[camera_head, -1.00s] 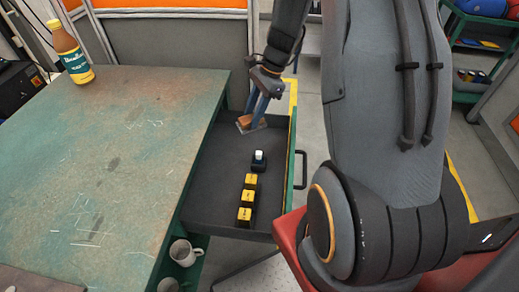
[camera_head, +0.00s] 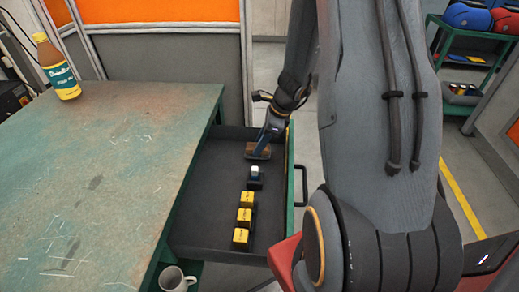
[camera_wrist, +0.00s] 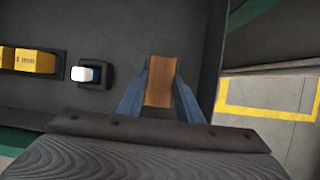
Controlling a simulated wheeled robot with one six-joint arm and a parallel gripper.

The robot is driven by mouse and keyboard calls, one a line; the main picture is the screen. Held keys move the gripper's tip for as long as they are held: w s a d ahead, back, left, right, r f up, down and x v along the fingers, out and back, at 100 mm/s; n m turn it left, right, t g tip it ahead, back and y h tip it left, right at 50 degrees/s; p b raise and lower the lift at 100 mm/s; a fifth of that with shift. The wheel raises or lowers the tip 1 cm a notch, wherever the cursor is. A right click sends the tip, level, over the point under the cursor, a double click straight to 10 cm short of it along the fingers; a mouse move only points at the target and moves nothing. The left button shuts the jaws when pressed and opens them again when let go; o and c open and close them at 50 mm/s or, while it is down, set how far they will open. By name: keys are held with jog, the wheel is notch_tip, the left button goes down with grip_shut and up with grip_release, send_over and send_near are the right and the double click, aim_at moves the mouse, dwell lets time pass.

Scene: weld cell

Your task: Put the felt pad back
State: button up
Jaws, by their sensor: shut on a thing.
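The felt pad is a brown, wood-coloured block (camera_head: 258,150), low over or on the floor of the open drawer (camera_head: 205,195), toward its far end. My gripper (camera_head: 263,144) reaches down into the drawer and is shut on it. In the wrist view the pad (camera_wrist: 161,82) sits between the two blue fingers of my gripper (camera_wrist: 162,92). Its underside is hidden, and I cannot tell whether it touches the drawer floor.
In the drawer, a dark holder with a white-topped blue item (camera_head: 255,175) stands just nearer than the pad, then a row of yellow boxes (camera_head: 245,215). The green workbench (camera_head: 110,180) is at left, with a bottle (camera_head: 57,68). A mug (camera_head: 177,279) is below.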

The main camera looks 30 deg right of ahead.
jog(key=shift+f, duration=1)
jog(key=shift+f, duration=0.1)
jog(key=o, duration=1.1)
jog(key=p+v, duration=0.1)
jog(key=v, duration=1.1)
jog(key=s+a+r+n+g+h, duration=0.1)
jog(key=s+a+r+n, duration=0.3)
jog(key=s+n, duration=0.4)
jog(key=s+a+r+n+g+h, duration=0.1)
jog(key=s+a+r+n, duration=0.4)
jog(key=n, duration=0.9)
jog(key=s+a+h, duration=0.1)
jog(key=s, duration=0.2)
jog(key=shift+s+n+g+h, duration=0.3)
jog(key=shift+h, duration=0.1)
